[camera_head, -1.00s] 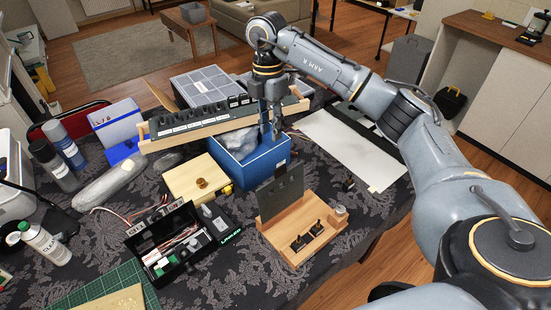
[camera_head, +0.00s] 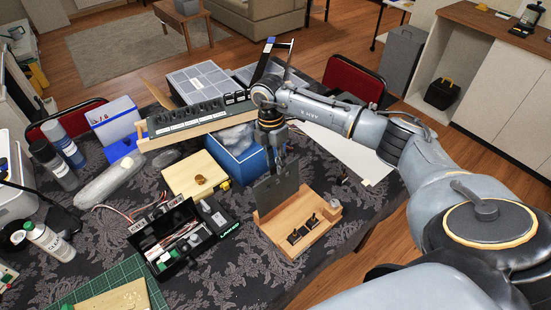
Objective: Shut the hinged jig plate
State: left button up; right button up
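The jig is a light wooden base (camera_head: 296,246) standing on the patterned cloth, with two small dark clamps (camera_head: 303,232) on it. Its dark hinged plate (camera_head: 277,190) stands up, steeply raised, along the far side of the base. My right gripper (camera_head: 278,162) points down just behind the plate's top edge. Its fingertips are close to that edge and partly hidden, so I cannot tell whether they touch it or how far apart they are. Nothing shows held in it. My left gripper is not in view.
A blue bin (camera_head: 236,160) stands close behind the jig. A wooden board with a knob (camera_head: 196,176) and an open black toolbox (camera_head: 178,240) lie to the left. A small metal cylinder (camera_head: 334,204) is at the base's right end. The cloth in front of the jig is clear.

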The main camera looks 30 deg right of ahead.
jog(key=shift+f, duration=0.2)
grip_shut()
